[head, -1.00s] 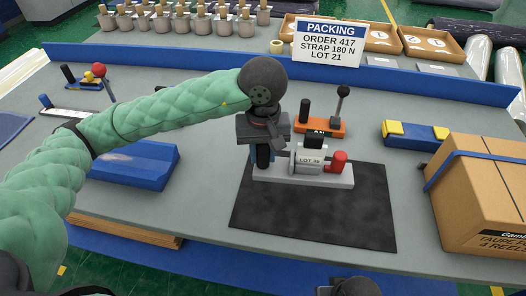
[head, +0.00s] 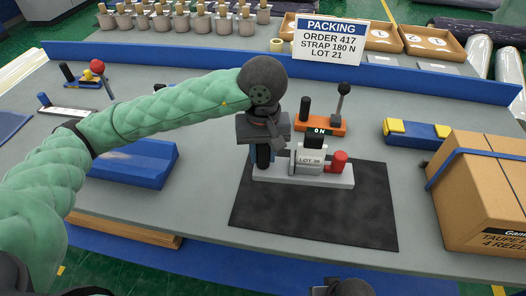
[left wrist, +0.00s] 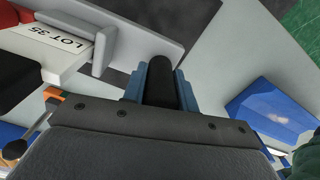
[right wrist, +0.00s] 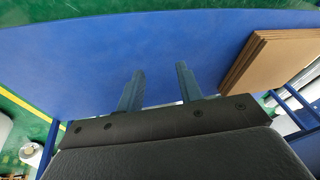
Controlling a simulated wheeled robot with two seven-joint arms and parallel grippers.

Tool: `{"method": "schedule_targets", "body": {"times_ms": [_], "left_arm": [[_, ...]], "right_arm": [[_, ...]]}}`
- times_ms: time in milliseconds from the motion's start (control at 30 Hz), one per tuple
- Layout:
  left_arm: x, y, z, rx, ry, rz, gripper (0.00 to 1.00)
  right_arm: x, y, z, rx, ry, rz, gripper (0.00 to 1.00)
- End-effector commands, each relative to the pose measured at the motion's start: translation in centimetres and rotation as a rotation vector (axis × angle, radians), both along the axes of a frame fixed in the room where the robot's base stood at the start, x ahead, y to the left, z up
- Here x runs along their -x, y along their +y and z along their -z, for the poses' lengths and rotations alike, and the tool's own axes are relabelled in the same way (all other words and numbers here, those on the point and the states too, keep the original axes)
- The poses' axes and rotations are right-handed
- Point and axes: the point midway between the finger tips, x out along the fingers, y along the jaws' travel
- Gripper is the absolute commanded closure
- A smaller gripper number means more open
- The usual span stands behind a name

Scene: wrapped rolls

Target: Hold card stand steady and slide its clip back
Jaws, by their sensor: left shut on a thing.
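The card stand (head: 325,180) is a light grey base on a dark mat (head: 315,215). A grey upright plate (left wrist: 103,45) stands beside the card. Which part is the clip is unclear. My left gripper (head: 263,160) is shut on the black post at the stand's left end; the post (left wrist: 160,85) shows between its fingers. My right gripper (right wrist: 160,85) is open and empty, over the blue surface at the table's front.
A blue cradle (head: 135,163) lies left. A PACKING sign (head: 328,40) stands at the back.

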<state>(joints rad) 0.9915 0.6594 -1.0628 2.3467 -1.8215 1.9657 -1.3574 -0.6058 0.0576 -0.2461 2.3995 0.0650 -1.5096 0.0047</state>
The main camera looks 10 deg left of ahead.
Motion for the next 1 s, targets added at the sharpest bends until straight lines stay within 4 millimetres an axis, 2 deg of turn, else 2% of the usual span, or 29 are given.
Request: {"method": "schedule_targets", "body": {"times_ms": [1000], "left_arm": [[0.0, 0.0, 0.9, 0.001, -0.001, 0.000, 1.00]], "right_arm": [[-0.7, 1.4, 1.6, -0.033, -0.044, -0.012, 0.64]]}}
